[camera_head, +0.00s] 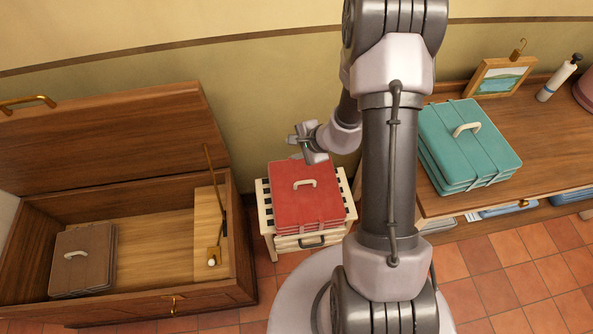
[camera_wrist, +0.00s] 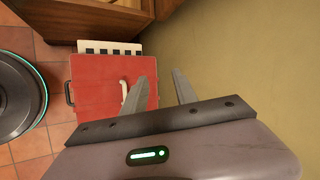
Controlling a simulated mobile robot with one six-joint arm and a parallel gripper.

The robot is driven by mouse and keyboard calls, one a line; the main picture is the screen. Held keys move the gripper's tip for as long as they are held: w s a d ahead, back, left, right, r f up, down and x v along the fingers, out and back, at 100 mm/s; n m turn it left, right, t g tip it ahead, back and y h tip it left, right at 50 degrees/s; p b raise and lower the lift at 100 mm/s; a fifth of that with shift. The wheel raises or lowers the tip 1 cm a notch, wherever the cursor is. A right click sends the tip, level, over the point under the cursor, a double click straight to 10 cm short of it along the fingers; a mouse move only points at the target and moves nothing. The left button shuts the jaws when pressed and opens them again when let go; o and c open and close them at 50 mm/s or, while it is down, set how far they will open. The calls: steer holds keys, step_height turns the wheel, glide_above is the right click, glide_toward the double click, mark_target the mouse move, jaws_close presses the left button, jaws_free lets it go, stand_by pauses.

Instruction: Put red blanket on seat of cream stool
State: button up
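The red blanket (camera_head: 306,193) is a folded, strapped stack with a cream handle on top. It lies on the slatted seat of the cream stool (camera_head: 266,207), whose edges show on both sides. In the wrist view the red blanket (camera_wrist: 93,88) is at the left, with the stool's striped edge (camera_wrist: 110,47) beyond it. My gripper (camera_head: 303,147) is behind and above the blanket. In the wrist view its two fingers (camera_wrist: 160,90) are spread apart with nothing between them. One finger overlaps the blanket's edge in that view, near the handle; I cannot tell any contact.
An open wooden chest (camera_head: 240,235) stands at the left with a brown folded blanket (camera_head: 85,260) inside. A wooden table (camera_head: 550,130) at the right bears a teal folded stack (camera_head: 468,140), a picture frame (camera_head: 502,77) and a white bottle (camera_head: 558,78). The wall is close behind the stool.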

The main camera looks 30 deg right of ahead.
steer(key=s+a+r+n+y, duration=0.2)
steer(key=a+r+n, duration=0.2)
steer(key=a+r, duration=0.45)
steer(key=s+a+r+n+y, duration=0.1)
steer(key=a+r+n, duration=0.3)
steer(key=r, duration=0.8)
steer(key=s+a+r+n+g, duration=0.1)
steer(key=s+a+r+n, duration=0.2)
steer(key=s, duration=0.4)
steer(key=s+a+r+n+g, duration=0.1)
steer(key=s+a+r, duration=0.2)
steer(key=s+r, duration=0.3)
steer(key=s+d+n+h, duration=0.1)
steer(key=s+d+h, duration=0.2)
steer(key=s, duration=0.4)
steer(key=shift+s+d+r+n+t+h, duration=0.3)
steer(key=shift+d+t+h, duration=0.1)
steer(key=shift+d, duration=0.35)
